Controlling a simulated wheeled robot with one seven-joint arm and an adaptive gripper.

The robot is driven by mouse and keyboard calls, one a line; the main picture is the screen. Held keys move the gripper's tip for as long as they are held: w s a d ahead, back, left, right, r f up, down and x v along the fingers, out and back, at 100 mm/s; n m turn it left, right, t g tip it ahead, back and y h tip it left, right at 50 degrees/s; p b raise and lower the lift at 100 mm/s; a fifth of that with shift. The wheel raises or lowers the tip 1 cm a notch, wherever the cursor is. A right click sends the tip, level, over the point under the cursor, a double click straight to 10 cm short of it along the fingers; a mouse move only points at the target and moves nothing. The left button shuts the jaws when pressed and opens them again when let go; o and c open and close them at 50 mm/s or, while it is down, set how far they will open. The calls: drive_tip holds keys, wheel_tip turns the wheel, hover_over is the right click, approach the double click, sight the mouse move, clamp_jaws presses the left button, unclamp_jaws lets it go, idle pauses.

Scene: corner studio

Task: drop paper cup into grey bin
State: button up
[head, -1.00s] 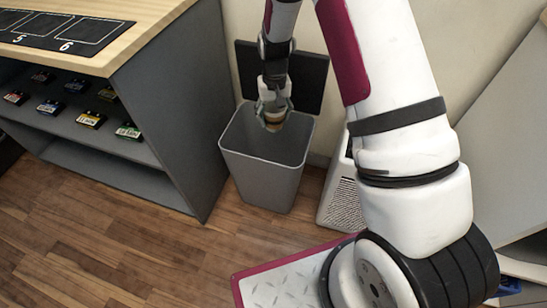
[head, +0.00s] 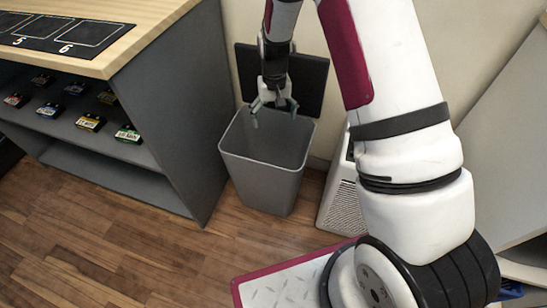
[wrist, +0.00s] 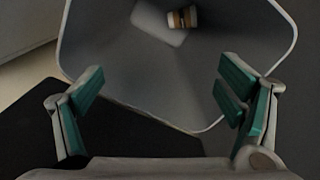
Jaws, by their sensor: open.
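The grey bin (head: 265,172) stands on the wooden floor beside the grey shelf unit, its mouth facing up. My gripper (head: 273,112) is over the bin's mouth, open and empty. In the wrist view my gripper (wrist: 160,100) shows its two green-padded fingers spread wide apart, with the bin's rim and inner wall (wrist: 230,60) beyond them. The paper cup (wrist: 181,18), white with a brown band, is down inside the bin, lying on its side and apart from the fingers. In the head view the cup is hidden by the bin's front wall.
A grey shelf unit with a wooden top (head: 150,50) stands close on the bin's left, holding several small labelled boxes. A black panel (head: 305,80) is behind the bin. A white vented box (head: 342,205) stands to its right.

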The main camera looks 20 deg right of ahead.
wheel_tip(320, 180, up, 11)
drive_tip(key=shift+f, duration=0.2)
idle(0.5)
